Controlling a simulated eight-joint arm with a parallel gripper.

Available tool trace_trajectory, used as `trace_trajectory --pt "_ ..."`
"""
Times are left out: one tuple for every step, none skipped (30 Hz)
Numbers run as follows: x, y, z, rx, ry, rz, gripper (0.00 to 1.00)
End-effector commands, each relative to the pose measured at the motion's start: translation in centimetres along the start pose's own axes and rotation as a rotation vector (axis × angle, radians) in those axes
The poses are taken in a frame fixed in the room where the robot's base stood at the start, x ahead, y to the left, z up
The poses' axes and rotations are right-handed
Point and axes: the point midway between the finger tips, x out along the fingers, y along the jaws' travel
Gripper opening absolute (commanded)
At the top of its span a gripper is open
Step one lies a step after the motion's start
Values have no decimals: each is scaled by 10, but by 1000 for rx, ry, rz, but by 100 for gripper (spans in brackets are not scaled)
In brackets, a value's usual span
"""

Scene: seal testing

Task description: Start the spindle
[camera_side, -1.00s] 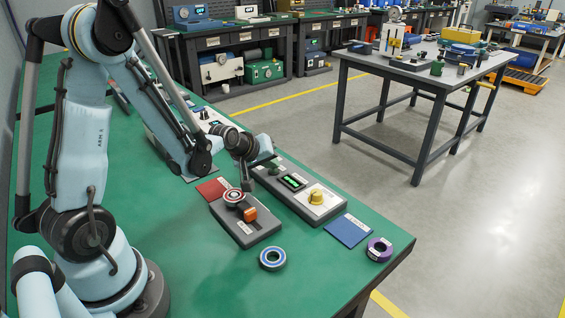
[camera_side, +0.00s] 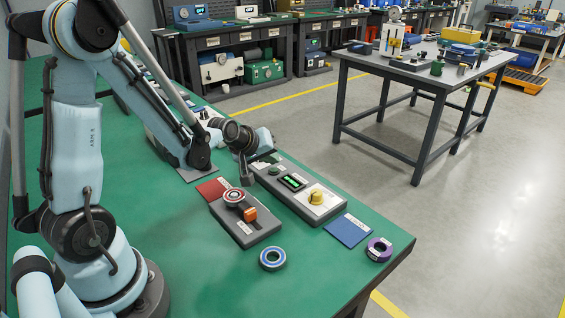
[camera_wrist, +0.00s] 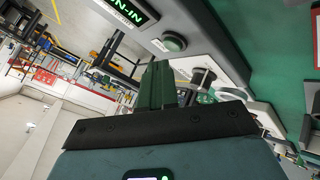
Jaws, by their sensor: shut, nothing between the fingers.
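A grey control box (camera_side: 327,210) carries a green button (camera_side: 274,170), a lit display (camera_side: 293,182) and a yellow knob (camera_side: 316,197). My gripper (camera_side: 246,179) is shut and empty, pointing down just left of the button end of the box, apart from the button. In the wrist view the closed fingers (camera_wrist: 158,80) are in front, with the green button (camera_wrist: 174,43) beyond them and the display (camera_wrist: 130,12) partly cut off, ending in "N-IN".
A blue-ringed bearing (camera_side: 272,258) lies in front of the block. A purple ring (camera_side: 379,249) and a blue mat (camera_side: 348,231) lie near the table's right edge. A red mat (camera_side: 212,188) is behind the block. The front of the green table (camera_side: 210,280) is clear.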

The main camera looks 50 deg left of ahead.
Motion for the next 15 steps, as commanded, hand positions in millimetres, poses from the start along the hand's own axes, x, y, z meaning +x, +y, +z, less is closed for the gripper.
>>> trace_trajectory --pt "-1 1 -1 0 0 0 0" --pt "-2 2 -2 0 0 0 0" --pt "-4 3 -3 0 0 0 0" --pt "-6 4 -4 0 0 0 0" --pt "-8 6 -6 0 0 0 0" --pt "-10 8 -8 0 0 0 0" --pt "-12 9 -9 0 0 0 0" --pt "-14 10 -10 0 0 0 0" --pt "-17 12 -12 0 0 0 0" --pt "-19 13 -13 0 0 0 0" --pt "-21 15 -15 0 0 0 0" --pt "-23 17 -17 0 0 0 0" --pt "-25 18 -18 0 0 0 0" --pt "-27 20 -20 0 0 0 0" --pt "-29 21 -21 0 0 0 0"
